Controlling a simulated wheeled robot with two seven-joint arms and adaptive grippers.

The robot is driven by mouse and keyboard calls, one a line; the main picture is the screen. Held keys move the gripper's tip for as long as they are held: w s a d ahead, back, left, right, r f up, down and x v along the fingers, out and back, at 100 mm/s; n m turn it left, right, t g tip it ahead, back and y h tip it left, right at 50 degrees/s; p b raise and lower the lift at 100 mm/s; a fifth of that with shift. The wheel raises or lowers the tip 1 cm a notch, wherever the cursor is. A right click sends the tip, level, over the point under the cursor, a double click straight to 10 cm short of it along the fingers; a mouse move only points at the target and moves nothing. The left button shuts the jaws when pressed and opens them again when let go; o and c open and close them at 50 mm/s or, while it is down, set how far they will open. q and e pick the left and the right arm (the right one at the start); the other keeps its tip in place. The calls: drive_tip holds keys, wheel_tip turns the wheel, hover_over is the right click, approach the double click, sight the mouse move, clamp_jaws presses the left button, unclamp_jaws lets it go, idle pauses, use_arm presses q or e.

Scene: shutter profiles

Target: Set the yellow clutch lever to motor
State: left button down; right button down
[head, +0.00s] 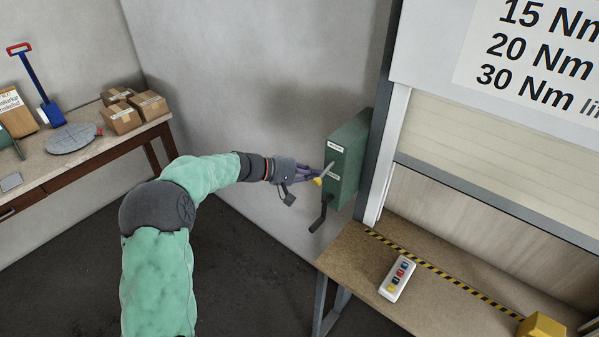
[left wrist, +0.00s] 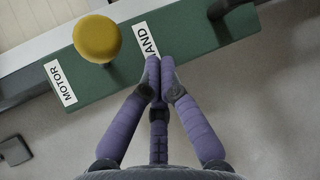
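The green gearbox (head: 348,158) is mounted on the wall beside the shutter. Its clutch lever has a yellow knob (head: 318,181), seen close up in the left wrist view (left wrist: 97,38). There the knob shows between the MOTOR label (left wrist: 60,83) and the partly covered HAND label (left wrist: 148,42). My left gripper (head: 314,174) is at the lever. In the left wrist view its purple fingertips (left wrist: 159,70) are together, with nothing visible between them, over the edge by the HAND label. The knob is apart from them there, up and left. My right gripper is out of view.
A dark crank (head: 318,217) hangs below the gearbox. A workbench (head: 350,262) below right carries a white push-button box (head: 397,279) and a yellow object (head: 541,326). A table (head: 90,155) at left holds cartons (head: 121,117). Open floor lies between.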

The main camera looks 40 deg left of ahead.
use_arm(q)
drive_tip(key=shift+s+d+r, duration=0.1)
drive_tip(key=shift+s+r, duration=0.15)
drive_tip(key=shift+s, duration=0.35)
drive_tip(key=shift+s+d+r, duration=0.15)
drive_tip(key=shift+s+r, duration=0.15)
drive_tip(key=shift+s, duration=0.3)
drive_tip(key=shift+s+d+r, duration=0.1)
drive_tip(key=shift+s+r, duration=0.15)
drive_tip(key=shift+s, duration=0.35)
drive_tip(key=shift+r, duration=0.1)
drive_tip(key=shift+s+r+g+p, duration=0.1)
drive_tip(key=shift+r+g+p, duration=0.15)
drive_tip(key=shift+p, duration=0.65)
